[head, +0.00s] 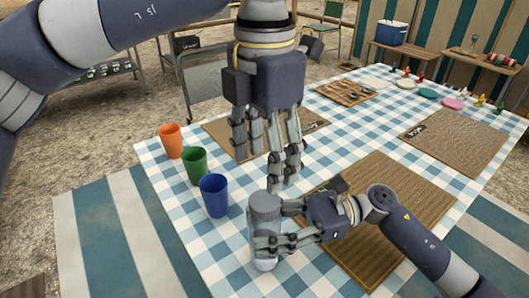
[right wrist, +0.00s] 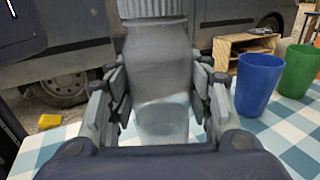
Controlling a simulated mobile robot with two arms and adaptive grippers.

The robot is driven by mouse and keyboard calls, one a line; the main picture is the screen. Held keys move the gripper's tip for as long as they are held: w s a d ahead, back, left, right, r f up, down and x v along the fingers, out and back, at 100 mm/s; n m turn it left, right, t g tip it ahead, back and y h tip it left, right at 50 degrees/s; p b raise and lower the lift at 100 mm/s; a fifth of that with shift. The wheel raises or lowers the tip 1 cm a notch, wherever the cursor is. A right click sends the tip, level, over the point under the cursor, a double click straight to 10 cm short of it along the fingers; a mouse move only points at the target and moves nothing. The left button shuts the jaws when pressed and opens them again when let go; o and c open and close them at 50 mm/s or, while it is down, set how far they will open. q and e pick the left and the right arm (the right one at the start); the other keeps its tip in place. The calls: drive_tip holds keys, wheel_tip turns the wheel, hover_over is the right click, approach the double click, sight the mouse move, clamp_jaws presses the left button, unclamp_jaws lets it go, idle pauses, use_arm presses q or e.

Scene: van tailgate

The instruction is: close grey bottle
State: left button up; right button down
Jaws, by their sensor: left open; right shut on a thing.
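The grey bottle (head: 263,210) is upright over the front part of the checked table. My right gripper (head: 268,240) is shut around its body from the right. In the right wrist view the bottle (right wrist: 160,75) stands between the fingers, and a ribbed grey cap-like part (right wrist: 152,8) shows at its top, cut by the frame edge. I cannot tell how tightly that part sits. My left gripper (head: 265,165) points down, open and empty, above and apart from the bottle. I cannot tell whether the bottle's base touches the table.
Orange (head: 171,141), green (head: 195,165) and blue (head: 214,195) cups stand left of the bottle. A brown woven mat (head: 420,190) lies under my right arm. A cooler (head: 391,32) stands behind.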

sight(265, 200)
use_arm(q)
drive_tip(key=shift+f, duration=4)
drive_tip(key=c, duration=1.1)
drive_tip(key=shift+c, duration=0.2)
drive_tip(key=o, duration=1.3)
drive_tip(key=shift+c, duration=0.2)
drive_tip(key=shift+r, duration=0.1)
